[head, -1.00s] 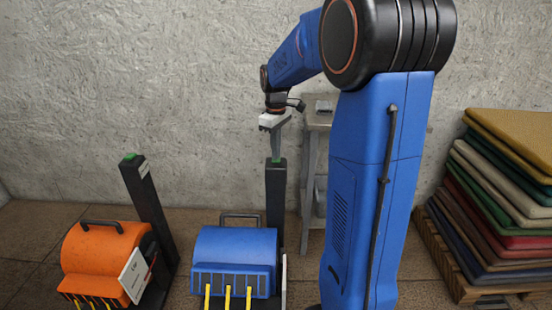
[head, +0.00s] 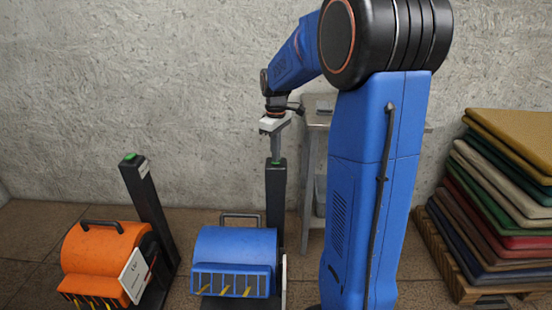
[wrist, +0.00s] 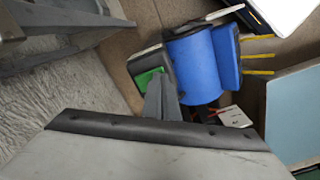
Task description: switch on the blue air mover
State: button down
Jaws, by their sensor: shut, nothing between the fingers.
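The blue air mover (head: 236,250) stands on the floor at lower centre, with a dark post (head: 276,205) at its back right. In the wrist view, the mover (wrist: 193,65) lies past my fingers, and a green button (wrist: 147,77) shows at the post top beside the fingertips. My gripper (head: 276,153) is shut and empty, pointing down onto the post top; the fingers (wrist: 160,95) hide part of the button. Contact looks likely but is partly hidden. Yellow ribbons (head: 226,290) at the mover's front slant outward; in the wrist view the ribbons (wrist: 258,55) stand out straight.
An orange air mover (head: 105,262) with its own green-topped post (head: 148,205) stands to the left. A grey table (head: 318,125) stands behind my arm. Stacked coloured mats (head: 505,200) lie on a pallet at right. A rough wall closes the back.

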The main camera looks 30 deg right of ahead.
notch_tip(320, 180, up, 7)
dwell(1.2)
dwell(0.4)
jog(key=s+a+r+m+t, duration=0.1)
jog(key=s+a, duration=0.4)
jog(key=s, duration=0.3)
jog(key=s+a+r+m+t, duration=0.1)
jog(key=s+a+m, duration=0.1)
jog(key=s+a, duration=0.5)
jog(key=s+a+f+m+t, duration=0.1)
jog(key=s+a+f, duration=0.1)
jog(key=s, duration=0.5)
jog(key=s+a+f+m+t, duration=0.1)
jog(key=s+f, duration=0.3)
jog(key=s, duration=0.4)
jog(key=shift+a+t, duration=0.4)
jog(key=shift+s, duration=0.1)
